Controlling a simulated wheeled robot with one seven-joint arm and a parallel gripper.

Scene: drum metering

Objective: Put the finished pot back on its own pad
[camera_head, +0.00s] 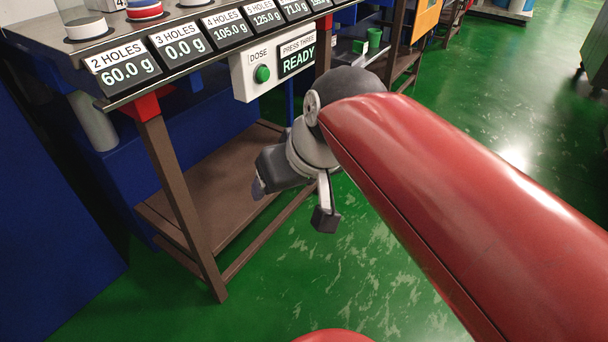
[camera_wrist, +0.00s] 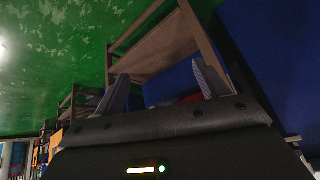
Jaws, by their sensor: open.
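My gripper (camera_head: 291,202) hangs low in front of the bench, its fingers apart with nothing between them. In the wrist view its two fingers (camera_wrist: 160,78) also stand apart and empty. On the bench top (camera_head: 45,35), a white round piece (camera_head: 86,27) sits on a dark ring behind the 2 HOLES display (camera_head: 122,66). A red, white and blue round piece (camera_head: 144,10) stands behind the 3 HOLES display (camera_head: 180,42). The top edge cuts off the pieces, so I cannot tell which is the finished pot. The displays read 60.0 g and 0.0 g; the READY panel (camera_head: 297,58) is lit.
The DOSE box (camera_head: 262,74) has a green button. A brown lower shelf (camera_head: 222,185) and bench legs lie close to my gripper. A blue panel (camera_head: 45,200) fills the left. Green floor is open at right.

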